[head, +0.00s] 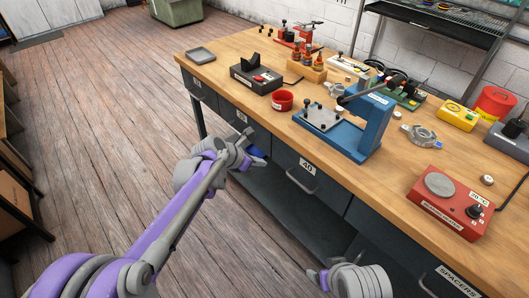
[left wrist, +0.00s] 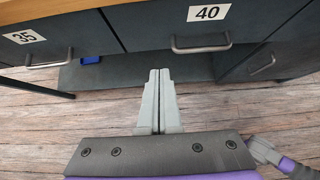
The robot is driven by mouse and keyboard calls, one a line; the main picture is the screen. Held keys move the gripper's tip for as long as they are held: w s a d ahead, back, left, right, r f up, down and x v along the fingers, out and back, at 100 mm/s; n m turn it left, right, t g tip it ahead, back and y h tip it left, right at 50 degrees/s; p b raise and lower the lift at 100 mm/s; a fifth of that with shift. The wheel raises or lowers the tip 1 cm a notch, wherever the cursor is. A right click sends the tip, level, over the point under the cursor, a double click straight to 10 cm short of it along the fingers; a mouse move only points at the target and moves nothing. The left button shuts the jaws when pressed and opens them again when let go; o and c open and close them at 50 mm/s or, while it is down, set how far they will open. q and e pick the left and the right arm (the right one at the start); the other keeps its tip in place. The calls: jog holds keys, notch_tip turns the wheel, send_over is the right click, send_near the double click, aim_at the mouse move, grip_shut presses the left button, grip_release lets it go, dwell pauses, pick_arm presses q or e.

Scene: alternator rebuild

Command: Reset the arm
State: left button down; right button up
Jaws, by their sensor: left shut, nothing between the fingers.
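My left arm reaches in from the left in the head view, with the left gripper (head: 247,150) in front of the workbench drawers, below the bench top's front edge. In the left wrist view its two grey fingers (left wrist: 159,78) are pressed together with nothing between them. They point toward the open space under the drawer labelled 40 (left wrist: 205,25). My right gripper (head: 322,278) shows only in part at the bottom of the head view, low in front of the bench; its jaws are unclear.
The wooden bench (head: 232,50) holds a blue press (head: 372,128), a red cup (head: 282,100), a red heater unit (head: 450,203), a grey tray (head: 201,56) and several other tools. A blue item (left wrist: 91,60) lies on the lower shelf.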

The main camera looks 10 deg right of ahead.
pick_arm(q)
jog(key=s+a+r+m+y+p, duration=0.2)
jog(key=s+a+r+m+p, duration=0.15)
jog(key=s+a+m, duration=0.3)
jog(key=s+a+r+m+y+p, duration=0.1)
jog(key=s+a+r+m+p, duration=0.1)
jog(key=s+a+r+m, duration=0.45)
pick_arm(e)
notch_tip(320, 180, up, 12)
jog(key=w+p, duration=0.2)
jog(key=p, duration=0.3)
jog(key=shift+f+t, duration=0.25)
jog(key=shift+t, duration=0.05)
pick_arm(q)
jog(key=s+a+m+y, duration=0.1)
jog(key=s+a+m, duration=0.2)
jog(key=s, duration=0.3)
jog(key=s+a+f+m+y, duration=0.1)
jog(key=s+a+m, duration=0.2)
jog(key=s+m, duration=0.2)
jog(key=s+a+m+y, duration=0.2)
jog(key=s+a+m, duration=0.1)
jog(key=s, duration=0.5)
jog(key=shift+s+f+m, duration=0.2)
jog(key=shift+f+m, duration=0.1)
jog(key=shift+m, duration=0.3)
